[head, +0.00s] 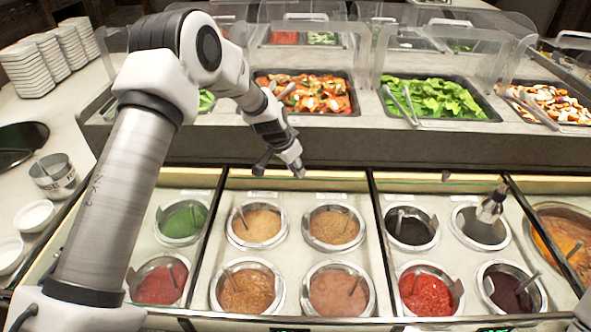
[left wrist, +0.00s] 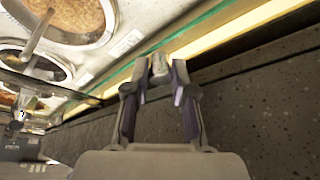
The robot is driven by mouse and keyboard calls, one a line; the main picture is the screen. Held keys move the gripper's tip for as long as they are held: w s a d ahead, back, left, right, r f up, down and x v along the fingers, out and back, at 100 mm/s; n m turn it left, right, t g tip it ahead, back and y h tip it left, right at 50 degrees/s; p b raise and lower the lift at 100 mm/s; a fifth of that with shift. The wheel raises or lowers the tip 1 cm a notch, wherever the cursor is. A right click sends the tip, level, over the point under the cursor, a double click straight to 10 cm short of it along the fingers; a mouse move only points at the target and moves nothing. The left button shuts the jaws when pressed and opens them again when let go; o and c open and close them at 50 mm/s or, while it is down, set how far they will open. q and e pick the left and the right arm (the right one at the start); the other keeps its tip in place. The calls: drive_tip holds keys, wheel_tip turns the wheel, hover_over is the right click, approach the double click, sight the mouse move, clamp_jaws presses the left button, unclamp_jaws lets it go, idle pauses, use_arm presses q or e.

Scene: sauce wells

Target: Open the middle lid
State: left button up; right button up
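The middle lid (head: 343,181) is a clear pane with a green edge, lying over the middle group of sauce wells, and it looks closed. My left gripper (head: 297,172) reaches down to its back edge near the middle. In the left wrist view, a small grey knob (left wrist: 161,68) shows between my fingertips (left wrist: 160,75), with little or no gap on each side. I cannot tell whether the fingers press on it. In the head view the gripper hides the knob. My right gripper does not show.
The right lid's small knob (head: 446,176) shows beside the middle section. A dark counter face (head: 340,150) rises close behind the lids, with food trays (head: 352,110) and clear guards above. A metallic object (head: 490,205) stands at a right-hand well. Stacked plates (head: 27,72) are far left.

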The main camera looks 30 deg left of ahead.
use_arm(q)
drive_tip(key=o, duration=0.4)
drive_tip(key=v, duration=1.2)
drive_tip(key=shift+w, duration=0.1)
